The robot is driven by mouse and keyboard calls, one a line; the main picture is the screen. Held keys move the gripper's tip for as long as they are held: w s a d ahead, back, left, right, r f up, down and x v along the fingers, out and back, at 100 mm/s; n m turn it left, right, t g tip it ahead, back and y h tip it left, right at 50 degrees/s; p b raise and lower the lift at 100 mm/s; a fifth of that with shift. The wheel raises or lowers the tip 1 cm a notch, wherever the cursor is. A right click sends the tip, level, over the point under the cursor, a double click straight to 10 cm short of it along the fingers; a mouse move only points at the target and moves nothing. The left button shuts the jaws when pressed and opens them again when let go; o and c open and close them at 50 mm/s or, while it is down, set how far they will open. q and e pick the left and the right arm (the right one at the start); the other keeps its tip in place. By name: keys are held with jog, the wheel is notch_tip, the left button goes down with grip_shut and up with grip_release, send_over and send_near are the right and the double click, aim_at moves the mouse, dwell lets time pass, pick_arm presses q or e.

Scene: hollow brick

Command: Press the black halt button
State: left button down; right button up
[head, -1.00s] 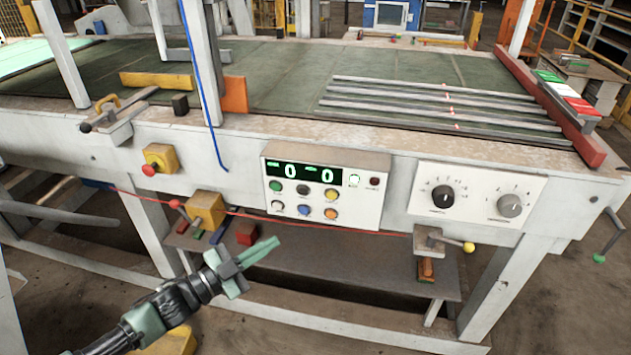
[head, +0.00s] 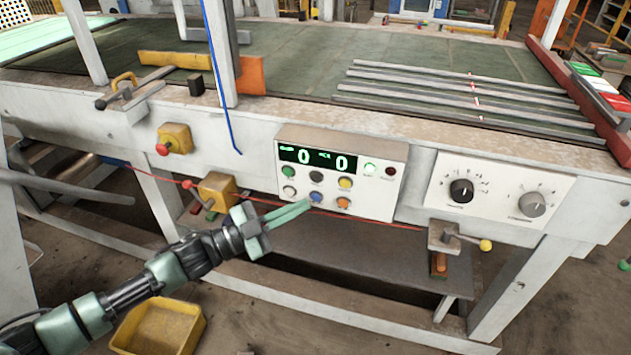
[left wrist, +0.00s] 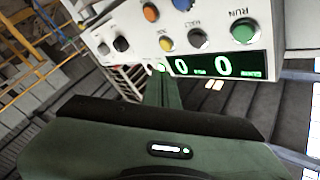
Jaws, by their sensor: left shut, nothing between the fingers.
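The black halt button (head: 316,177) sits in the upper row of the white control panel (head: 378,202), between the green run button (head: 288,172) and a yellow button (head: 345,183). The left wrist view shows the panel upside down, with the black button (left wrist: 197,40) beside the green one marked RUN. My left gripper (head: 308,205) is shut and empty. Its green fingertips appear just below the black button, beside the blue button (head: 317,197). I cannot tell whether they touch the panel. The fingers (left wrist: 162,82) also show in the left wrist view. My right gripper is not in view.
A white button (head: 289,190) and an orange button (head: 343,203) are also on the panel. A dial box (head: 497,188) is to the right. A yellow block with a red knob (head: 173,139) is to the left. A yellow tray (head: 158,328) lies below my arm.

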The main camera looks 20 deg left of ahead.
aim_at(316, 178)
pick_arm(q)
jog(key=shift+w+d+b, duration=0.15)
jog(key=shift+w+b, duration=0.85)
jog(key=shift+w, duration=2.05)
jog(key=shift+w, duration=0.1)
jog(key=shift+w, duration=0.35)
jog(key=shift+w, duration=0.35)
jog(key=shift+s, duration=0.1)
jog(key=shift+s+p, duration=0.35)
jog(key=shift+s, duration=0.35)
